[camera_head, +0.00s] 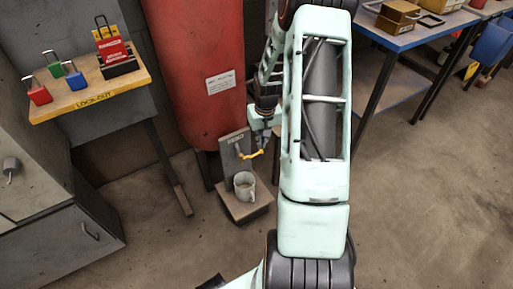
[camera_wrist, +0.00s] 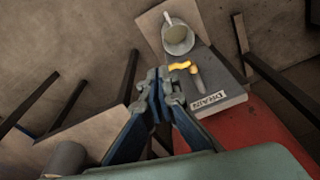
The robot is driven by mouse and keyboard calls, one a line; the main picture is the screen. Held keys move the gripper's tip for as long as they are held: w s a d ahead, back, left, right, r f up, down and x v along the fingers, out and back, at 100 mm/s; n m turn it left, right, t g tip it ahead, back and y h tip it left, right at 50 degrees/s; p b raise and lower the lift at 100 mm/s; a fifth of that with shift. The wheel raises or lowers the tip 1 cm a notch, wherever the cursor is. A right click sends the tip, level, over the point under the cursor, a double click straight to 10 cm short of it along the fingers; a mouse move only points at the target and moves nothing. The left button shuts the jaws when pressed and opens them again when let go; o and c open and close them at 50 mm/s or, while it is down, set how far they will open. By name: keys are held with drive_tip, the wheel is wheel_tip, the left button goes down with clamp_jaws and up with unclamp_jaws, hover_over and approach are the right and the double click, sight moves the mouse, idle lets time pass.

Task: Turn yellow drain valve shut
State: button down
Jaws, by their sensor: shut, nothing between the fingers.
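The yellow drain valve handle (camera_head: 252,155) is a small lever on a short spout, in front of a grey upright plate (camera_head: 232,150) at the foot of the red tank. It also shows in the wrist view (camera_wrist: 180,66), lying roughly crosswise at the end of the grey spout (camera_wrist: 196,78), by a plate labelled DRAIN (camera_wrist: 211,95). My gripper (camera_wrist: 160,78) is shut and empty. In the wrist view its tips are just left of and below the handle, with a small gap. In the head view the gripper (camera_head: 262,124) is near the handle, partly hidden by my arm.
A grey mug (camera_head: 244,184) stands on the small base below the spout. The red tank (camera_head: 200,75) rises behind. A lockout shelf (camera_head: 88,96) with padlocks is left, a blue workbench (camera_head: 400,42) right. Open floor lies in front.

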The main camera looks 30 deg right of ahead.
wheel_tip(320, 180, up, 2)
drive_tip(key=w+r+n, duration=0.1)
drive_tip(key=w+n, duration=0.2)
drive_tip(key=b, duration=0.4)
approach(257, 153)
drive_tip(key=shift+t+h, duration=0.3)
drive_tip(key=x, duration=0.6)
drive_tip(key=shift+s+a+f, duration=0.1)
drive_tip(key=shift+a+f, duration=0.25)
drive_tip(key=shift+f, duration=0.1)
drive_tip(key=shift+d+f+b, duration=0.2)
drive_tip(key=shift+f+b, duration=0.45)
drive_tip(key=shift+f, duration=0.05)
drive_tip(key=shift+r, duration=0.1)
